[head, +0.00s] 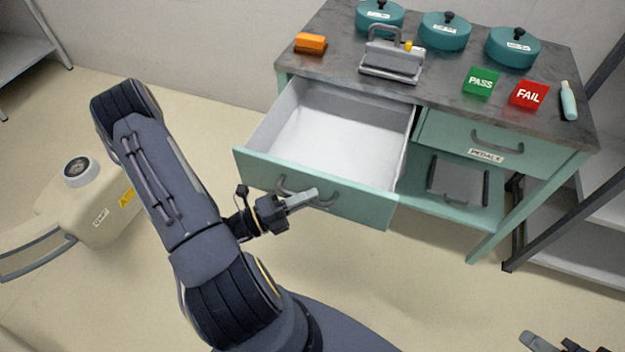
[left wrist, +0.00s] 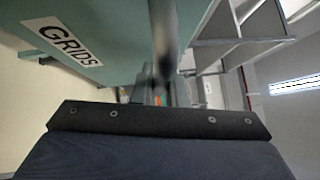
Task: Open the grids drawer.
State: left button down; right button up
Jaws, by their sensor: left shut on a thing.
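The grids drawer (head: 318,192) is on the left of the teal cart and stands pulled well out. Its white inside (head: 335,130) looks empty. In the left wrist view its teal front bears a GRIDS label (left wrist: 62,42). My left gripper (head: 302,199) is at the drawer's dark bar handle (head: 326,201), shut on it. The fingers hide part of the handle. In the left wrist view the handle (left wrist: 163,35) runs blurred above the dark gripper body. Part of my right gripper (head: 560,343) shows at the bottom right corner, away from the cart, cut off by the frame.
A closed pedals drawer (head: 465,145) is at the right, above a shelf with a grey tray (head: 457,182). The cart top (head: 440,85) holds teal lidded pots, an orange block, a metal device, PASS and FAIL blocks and a bottle. A beige machine (head: 85,205) stands at left.

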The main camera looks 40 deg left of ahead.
pick_arm(q)
jog(key=shift+s+d, duration=0.2)
jog(key=shift+s, duration=0.45)
jog(key=c, duration=1.5)
grip_release()
jog(key=shift+o, duration=0.2)
jog(key=shift+a, duration=0.1)
jog(key=v, duration=0.7)
jog(key=shift+s+a, duration=0.15)
jog(key=shift+s, duration=0.15)
